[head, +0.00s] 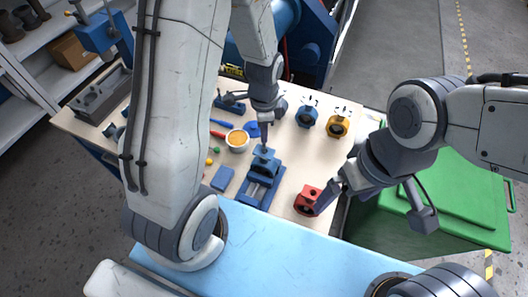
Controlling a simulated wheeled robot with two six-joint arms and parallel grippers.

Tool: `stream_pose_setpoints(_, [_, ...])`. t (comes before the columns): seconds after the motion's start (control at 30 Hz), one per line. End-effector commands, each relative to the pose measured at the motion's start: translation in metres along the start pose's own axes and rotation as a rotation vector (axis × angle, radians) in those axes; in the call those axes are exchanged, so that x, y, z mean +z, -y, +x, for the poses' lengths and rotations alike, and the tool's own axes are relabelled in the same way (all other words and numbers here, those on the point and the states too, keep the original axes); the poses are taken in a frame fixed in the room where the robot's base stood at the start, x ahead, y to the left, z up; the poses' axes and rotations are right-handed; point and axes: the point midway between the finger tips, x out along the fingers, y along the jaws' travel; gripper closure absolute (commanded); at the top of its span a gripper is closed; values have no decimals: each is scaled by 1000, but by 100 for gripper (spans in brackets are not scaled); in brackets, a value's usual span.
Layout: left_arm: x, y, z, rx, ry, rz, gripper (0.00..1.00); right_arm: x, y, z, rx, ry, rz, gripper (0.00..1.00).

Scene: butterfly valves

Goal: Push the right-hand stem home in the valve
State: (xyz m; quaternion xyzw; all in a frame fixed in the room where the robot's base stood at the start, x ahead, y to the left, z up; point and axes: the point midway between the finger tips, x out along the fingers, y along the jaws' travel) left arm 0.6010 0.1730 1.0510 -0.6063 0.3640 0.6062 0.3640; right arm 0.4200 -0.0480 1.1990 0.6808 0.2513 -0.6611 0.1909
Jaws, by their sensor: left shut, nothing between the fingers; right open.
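A blue vise (257,192) stands on the workbench (290,178) in the middle of the head view. A blue block-like part (266,155) sits at its far end; it may be the valve, and I cannot make out a stem. My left gripper (265,146) is shut and empty, pointing down at this part; I cannot tell whether it touches. My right gripper (324,203) is open beside a red valve-like body (306,200) near the bench's right front; its fingers partly cover that body, and contact is unclear.
A blue valve body (307,116) and a yellow one (339,126) stand at the back right. A bowl with orange contents (237,139) is left of the vise. A blue block (223,179) lies front left. A green bin (450,195) stands right of the bench.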

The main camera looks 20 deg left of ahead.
Motion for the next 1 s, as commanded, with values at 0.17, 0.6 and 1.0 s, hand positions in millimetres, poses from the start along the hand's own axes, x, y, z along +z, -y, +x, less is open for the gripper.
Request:
stream_pose_setpoints(0.17, [0, 0, 4, 0, 0, 0, 100, 0, 0, 3, 0, 0, 0, 0])
stream_pose_setpoints(0.6, [0, 0, 10, 0, 0, 0, 100, 0, -1, 8, 0, 0, 0, 0])
stream_pose_setpoints(1.0, [0, -1, 17, 2, 1, 0, 100, 1, -1, 12, 0, 0, 0, 0])
